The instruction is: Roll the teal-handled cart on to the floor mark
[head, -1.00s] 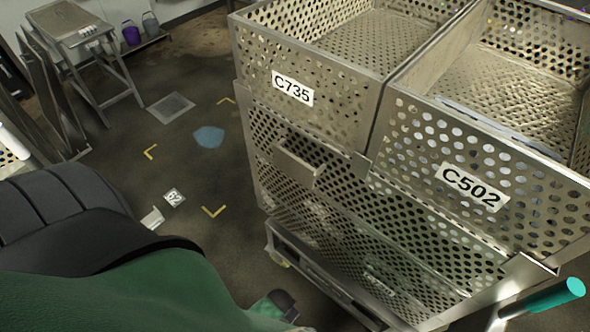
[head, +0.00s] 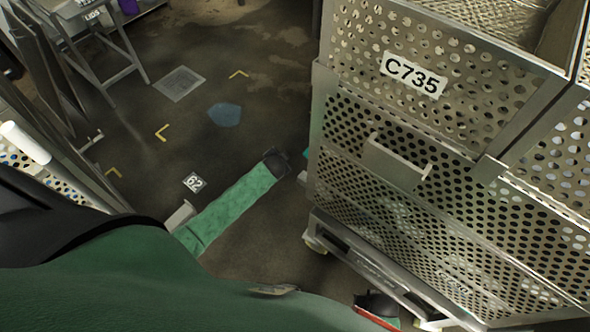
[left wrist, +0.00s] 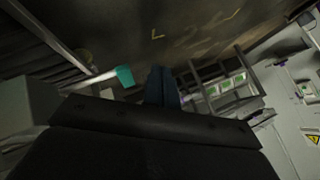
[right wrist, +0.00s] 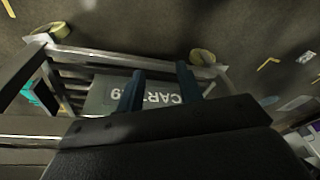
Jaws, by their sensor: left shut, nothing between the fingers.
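The metal cart (head: 350,262) stands at the right of the head view, carrying perforated baskets; the front one (head: 360,110) is labelled C735. A small teal piece (head: 306,153) shows at its left edge. The floor mark, yellow corners (head: 162,132) beside a 62 label (head: 194,182), lies left of the cart, apart from it. My left gripper (left wrist: 163,84) is shut and empty; a teal-ended bar (left wrist: 125,76) shows left of it. My right gripper (right wrist: 159,70) is open, in front of the cart's CART-9 plate (right wrist: 105,97); whether it touches is unclear.
A blue patch (head: 224,114) and a floor grate (head: 180,83) lie by the mark. A metal stand (head: 105,45) is at the upper left. Another perforated rack with a white handle (head: 25,142) is at the left edge.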

